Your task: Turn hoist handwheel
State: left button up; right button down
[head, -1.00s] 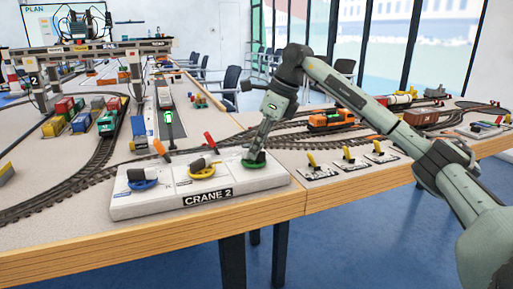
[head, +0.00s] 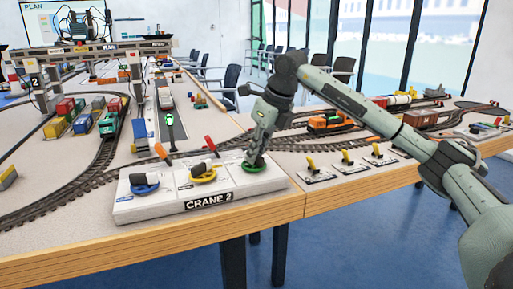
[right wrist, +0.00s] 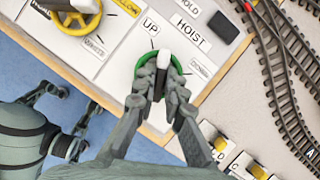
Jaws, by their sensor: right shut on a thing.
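The green hoist handwheel (head: 254,168) is at the right end of the white CRANE 2 panel (head: 150,213). My right gripper (head: 256,158) reaches down onto it from above. In the right wrist view the green rim (right wrist: 141,68) shows around my right fingers (right wrist: 159,88). They are shut on the black and white grip across the wheel's middle, which they partly hide. The labels UP and HOIST are printed beside the wheel. My left gripper (right wrist: 75,98) shows only in the right wrist view, apart from the panel over the blue floor, with its fingers spread.
A yellow handwheel (head: 204,176) and a blue handwheel (head: 145,190) sit left on the same panel. Yellow levers (head: 347,157) stand to the right near the table edge. Tracks (head: 85,180) with trains curve behind the panel. The gantry crane (head: 100,48) stands at the back left.

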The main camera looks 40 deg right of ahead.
jog(key=m+h, duration=0.1)
jog(key=m, duration=0.1)
jog(key=shift+a+r+m+p, duration=0.1)
jog(key=shift+m+p, duration=0.2)
jog(key=shift+p, duration=0.05)
pick_arm(q)
jog(key=shift+d+p+x, duration=0.15)
jog(key=shift+x, duration=0.75)
jog(key=shift+d+p+x, duration=0.1)
jog(key=shift+p+x, duration=0.05)
jog(key=shift+x, duration=0.75)
pick_arm(e)
jog(key=shift+m+h, duration=0.5)
jog(key=shift+m, duration=0.6)
pick_arm(q)
jog(key=shift+s+d+f, duration=0.1)
jog(key=shift+f, duration=0.1)
pick_arm(e)
jog(key=c, duration=1.6)
grip_release()
pick_arm(q)
jog(key=shift+d, duration=0.1)
pick_arm(e)
jog(key=v, duration=1.2)
jog(key=shift+a, duration=0.15)
